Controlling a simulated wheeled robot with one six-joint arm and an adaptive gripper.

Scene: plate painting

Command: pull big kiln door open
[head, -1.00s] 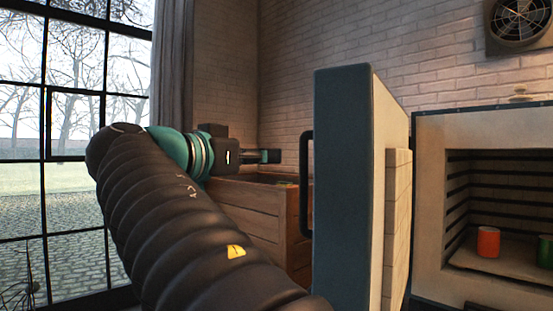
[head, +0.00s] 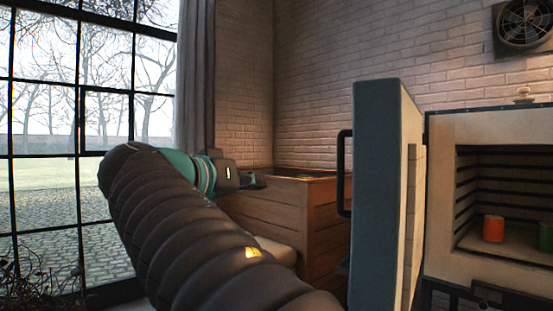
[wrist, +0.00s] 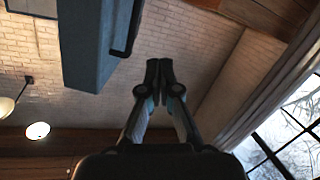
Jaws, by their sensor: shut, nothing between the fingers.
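The big kiln door (head: 378,190) stands swung open in the head view, with its blue-grey outer face toward the left. Its dark bar handle (head: 341,172) sticks out on the left side of the door. The kiln (head: 440,200) is at the right with its chamber exposed. My gripper (head: 258,181) is left of the handle, apart from it, and is shut and empty. In the wrist view my gripper (wrist: 160,68) has its fingertips together, and the door (wrist: 88,45) with its handle (wrist: 127,28) is to the left of them, not touching.
An orange cup (head: 493,229) and a green cup (head: 545,236) stand inside the kiln. A wooden crate (head: 290,225) is behind my gripper, near the brick wall. A tall window (head: 70,130) with a curtain is at the left.

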